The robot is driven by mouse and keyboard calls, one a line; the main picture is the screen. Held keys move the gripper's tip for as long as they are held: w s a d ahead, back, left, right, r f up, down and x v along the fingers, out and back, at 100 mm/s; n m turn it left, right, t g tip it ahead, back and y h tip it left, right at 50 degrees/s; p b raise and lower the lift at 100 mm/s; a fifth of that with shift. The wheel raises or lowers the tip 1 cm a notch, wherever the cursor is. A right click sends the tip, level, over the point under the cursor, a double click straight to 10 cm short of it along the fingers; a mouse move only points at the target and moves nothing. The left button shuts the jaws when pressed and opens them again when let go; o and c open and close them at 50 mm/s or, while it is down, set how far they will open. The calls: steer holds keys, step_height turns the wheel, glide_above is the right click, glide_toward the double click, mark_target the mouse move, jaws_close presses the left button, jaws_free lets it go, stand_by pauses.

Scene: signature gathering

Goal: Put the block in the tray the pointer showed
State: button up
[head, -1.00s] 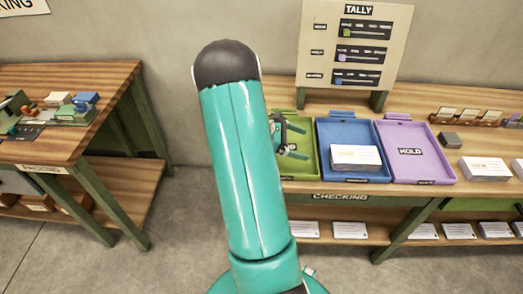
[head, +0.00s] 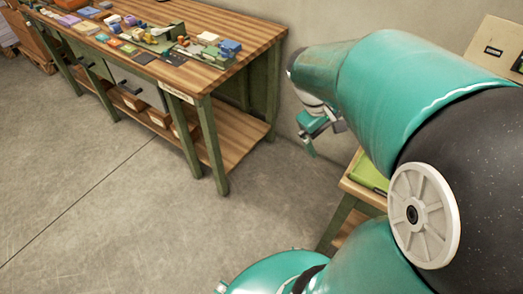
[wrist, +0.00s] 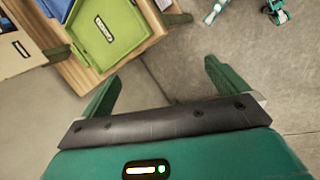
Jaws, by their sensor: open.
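My gripper (head: 318,136) is open and empty in the head view, in the air between the left table and the tray table. In the wrist view its two fingers (wrist: 162,72) are spread over bare floor, beside the tray table. A green tray (wrist: 105,30) with a dark label lies close to the left finger, apart from it. Part of a blue tray (wrist: 56,8) shows beyond it. In the head view only a corner of the green tray (head: 368,172) shows past my arm. Many small coloured blocks lie on the left table; I cannot tell which is the task's. No pointer is visible.
The left wooden table (head: 180,72) has green legs and a lower shelf with boxes (head: 160,117). Open concrete floor (head: 110,200) lies before it. The pale tally board (head: 497,50) stands at the right, partly hidden by my arm. A wall is behind.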

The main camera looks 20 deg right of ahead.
steer(key=s+a+r+t+y, duration=0.1)
steer(key=a+r+t+y, duration=0.1)
steer(key=a, duration=0.8)
steer(key=s+a+r+m+t+y, duration=0.1)
steer(key=a+r+t, duration=0.4)
steer(key=a, duration=0.5)
steer(key=shift+s+m+y, duration=0.3)
steer(key=shift+s+y, duration=0.4)
